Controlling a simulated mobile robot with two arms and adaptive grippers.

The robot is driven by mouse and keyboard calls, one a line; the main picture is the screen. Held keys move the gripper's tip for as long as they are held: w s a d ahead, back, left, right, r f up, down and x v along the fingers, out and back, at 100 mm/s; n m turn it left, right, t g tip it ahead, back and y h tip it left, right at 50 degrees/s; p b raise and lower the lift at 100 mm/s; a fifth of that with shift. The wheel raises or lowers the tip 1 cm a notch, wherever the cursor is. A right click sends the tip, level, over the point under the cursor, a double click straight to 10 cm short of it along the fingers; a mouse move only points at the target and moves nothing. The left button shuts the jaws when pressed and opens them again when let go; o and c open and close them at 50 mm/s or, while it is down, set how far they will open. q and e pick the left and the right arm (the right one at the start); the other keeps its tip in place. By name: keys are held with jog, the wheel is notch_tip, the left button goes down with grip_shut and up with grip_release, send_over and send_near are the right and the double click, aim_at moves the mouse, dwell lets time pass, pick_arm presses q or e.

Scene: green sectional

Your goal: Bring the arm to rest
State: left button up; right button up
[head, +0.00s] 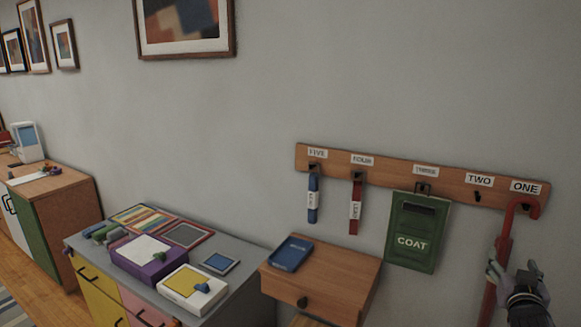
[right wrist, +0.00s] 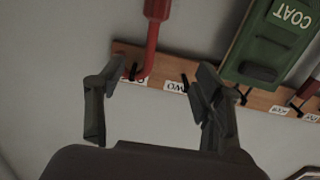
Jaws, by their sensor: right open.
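My right gripper (head: 512,270) is open at the lower right of the head view, in front of the red hooked cane (head: 503,240). The cane hangs by its curved handle on the hook under the label ONE of the wooden hook rail (head: 450,184). In the right wrist view the open fingers of the gripper (right wrist: 160,80) stand wide apart with nothing between their tips. The cane (right wrist: 156,12) shows beyond them there, apart from the fingers as far as I can see. In the head view the gripper hides part of the cane's shaft. My left gripper is not in view.
A green COAT pouch (head: 415,235) hangs under THREE, a red strap (head: 356,205) under FOUR and a blue strap (head: 313,200) under FIVE. The TWO hook is empty. A wooden wall drawer (head: 335,275) holds a blue book (head: 291,253). A grey-topped cabinet (head: 245,262) stands left.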

jog(key=s+a+f+n+g+y, duration=0.2)
jog(key=a+f, duration=0.1)
jog(key=f, duration=1.2)
jog(key=s+a+f+n+g+y, duration=0.15)
jog(key=a+f, duration=0.25)
jog(key=f, duration=1.2)
jog(key=s+a+f+g+y, duration=0.1)
jog(key=s+a+f+g, duration=0.1)
jog(key=s+f, duration=0.3)
jog(key=s+a+f+g+y, duration=0.1)
jog(key=s+a+f+g, duration=0.2)
jog(key=f, duration=0.5)
jog(key=s+a+f+n+g+y, duration=0.1)
jog(key=s+a+f, duration=0.3)
jog(key=s+f, duration=0.5)
jog(key=s+a+f+n+g+y, duration=0.15)
jog(key=s+a+f, duration=0.25)
jog(key=s+f, duration=0.5)
jog(key=s+a+f+g, duration=0.1)
jog(key=s+a, duration=0.1)
jog(key=s, duration=0.6)
jog(key=s+a+f+n+g, duration=0.1)
jog(key=s+a+f, duration=0.1)
jog(key=s, duration=0.6)
jog(key=s+a+f+g, duration=0.1)
jog(key=s+a, duration=0.3)
jog(key=s, duration=0.4)
jog(key=shift+s+f+n+g, duration=0.3)
jog(key=shift+s+f+n, duration=0.1)
jog(key=shift+f, duration=0.15)
